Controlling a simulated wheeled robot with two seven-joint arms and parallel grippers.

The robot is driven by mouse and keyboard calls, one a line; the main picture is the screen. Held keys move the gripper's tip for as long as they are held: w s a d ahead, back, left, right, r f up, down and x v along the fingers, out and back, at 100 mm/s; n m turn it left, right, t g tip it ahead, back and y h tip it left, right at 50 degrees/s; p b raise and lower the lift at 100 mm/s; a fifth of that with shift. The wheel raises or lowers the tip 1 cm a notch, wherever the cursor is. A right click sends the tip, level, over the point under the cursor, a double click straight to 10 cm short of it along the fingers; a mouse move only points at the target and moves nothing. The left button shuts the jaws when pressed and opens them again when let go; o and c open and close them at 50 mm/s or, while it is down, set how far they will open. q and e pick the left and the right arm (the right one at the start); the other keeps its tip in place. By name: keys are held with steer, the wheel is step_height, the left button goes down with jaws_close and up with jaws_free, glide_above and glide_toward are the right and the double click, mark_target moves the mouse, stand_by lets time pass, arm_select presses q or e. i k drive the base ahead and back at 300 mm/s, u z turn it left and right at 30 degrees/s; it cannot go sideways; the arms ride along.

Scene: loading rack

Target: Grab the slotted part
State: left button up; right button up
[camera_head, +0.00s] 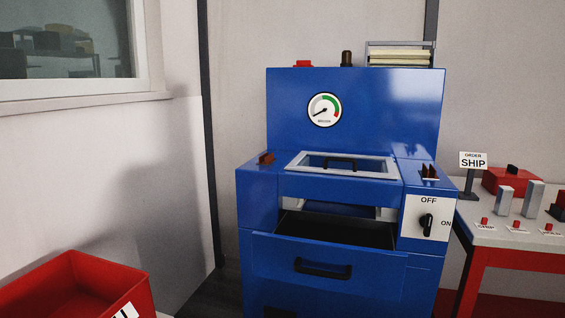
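I cannot make out a slotted part for certain. Grey upright blocks (533,199) stand on the white-topped table at the right, too small to tell whether any has a slot. A dark part stands at the right edge, cut off by the frame. A red bin (109,277) is at the lower left, and its inside is mostly hidden. Neither of my grippers is in view.
A blue machine (356,150) with a gauge, a framed window, a partly open drawer (330,253) and an OFF/ON knob (427,224) stands in the middle. A SHIP sign (473,161) and a red box (511,180) are on the right table (490,232).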

mark_target(266, 159)
steer(key=z, duration=0.75)
steer(key=i, duration=0.95)
steer(key=u, duration=1.35)
